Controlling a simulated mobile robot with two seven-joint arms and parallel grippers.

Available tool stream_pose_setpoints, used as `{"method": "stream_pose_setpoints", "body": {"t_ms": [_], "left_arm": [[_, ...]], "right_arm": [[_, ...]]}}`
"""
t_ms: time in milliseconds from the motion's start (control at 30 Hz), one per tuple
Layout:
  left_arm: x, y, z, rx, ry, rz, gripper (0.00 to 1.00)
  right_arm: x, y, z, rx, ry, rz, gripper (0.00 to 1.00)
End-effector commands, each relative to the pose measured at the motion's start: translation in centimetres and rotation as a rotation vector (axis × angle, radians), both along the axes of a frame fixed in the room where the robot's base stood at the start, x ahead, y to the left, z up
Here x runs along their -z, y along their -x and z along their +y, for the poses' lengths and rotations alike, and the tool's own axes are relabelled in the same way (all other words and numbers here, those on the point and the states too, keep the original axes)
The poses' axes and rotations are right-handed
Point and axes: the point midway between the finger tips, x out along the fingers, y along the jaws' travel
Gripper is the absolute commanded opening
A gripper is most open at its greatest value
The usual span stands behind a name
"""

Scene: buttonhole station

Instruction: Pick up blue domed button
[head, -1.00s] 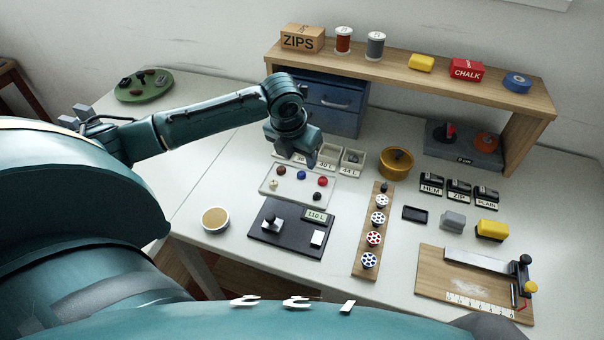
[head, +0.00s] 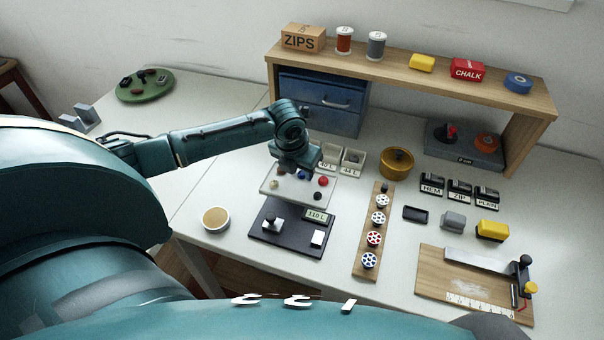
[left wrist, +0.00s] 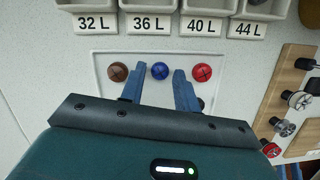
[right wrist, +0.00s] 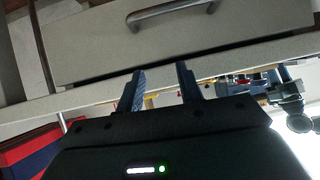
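The blue domed button (left wrist: 160,70) lies on a pale tray (left wrist: 95,62), between a brown button (left wrist: 118,72) and a red button (left wrist: 203,72). My left gripper (left wrist: 158,73) is open, its two fingers apart on either side of the blue button in the picture; nothing is held. In the head view the left gripper (head: 298,168) is over the back part of the tray (head: 290,202) and partly covers the buttons there. The red button (head: 323,181) shows at its right. My right gripper (right wrist: 160,70) is open and empty, facing a drawer-like front.
Labelled bins (left wrist: 147,22) stand just behind the tray. A dark device with a display (head: 293,228) lies in front of it. A wooden strip with several spools (head: 374,238) is to the right, and a cork-topped dish (head: 216,218) to the left.

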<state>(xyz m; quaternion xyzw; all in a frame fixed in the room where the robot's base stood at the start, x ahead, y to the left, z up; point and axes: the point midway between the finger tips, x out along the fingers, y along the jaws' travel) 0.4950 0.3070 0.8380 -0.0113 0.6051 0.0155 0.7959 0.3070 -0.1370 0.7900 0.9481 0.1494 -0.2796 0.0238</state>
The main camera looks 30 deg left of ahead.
Motion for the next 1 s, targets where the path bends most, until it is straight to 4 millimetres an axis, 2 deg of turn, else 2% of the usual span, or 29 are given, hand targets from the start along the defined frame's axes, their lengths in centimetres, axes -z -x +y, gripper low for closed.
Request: {"method": "stream_pose_setpoints", "body": {"t_ms": [67, 367, 667, 767, 1000], "left_arm": [[0.0, 0.0, 0.0, 0.0, 0.0, 0.0, 0.25], [0.0, 0.0, 0.0, 0.0, 0.0, 0.0, 0.0], [-0.4, 0.0, 0.1, -0.001, -0.001, -0.002, 0.0], [-1.7, -0.1, 0.1, 0.0, 0.0, -0.005, 0.0], [-6.6, -0.2, 0.0, -0.001, 0.001, -0.006, 0.0]], "right_arm": [[0.0, 0.0, 0.0, 0.0, 0.0, 0.001, 0.36], [0.1, 0.0, 0.0, 0.0, 0.0, 0.001, 0.36], [0.1, 0.1, 0.0, 0.0, 0.0, 0.003, 0.36], [0.1, 0.2, 0.0, 0.0, 0.001, 0.005, 0.36], [0.1, 0.3, 0.0, 0.001, 0.0, 0.007, 0.36]]}}
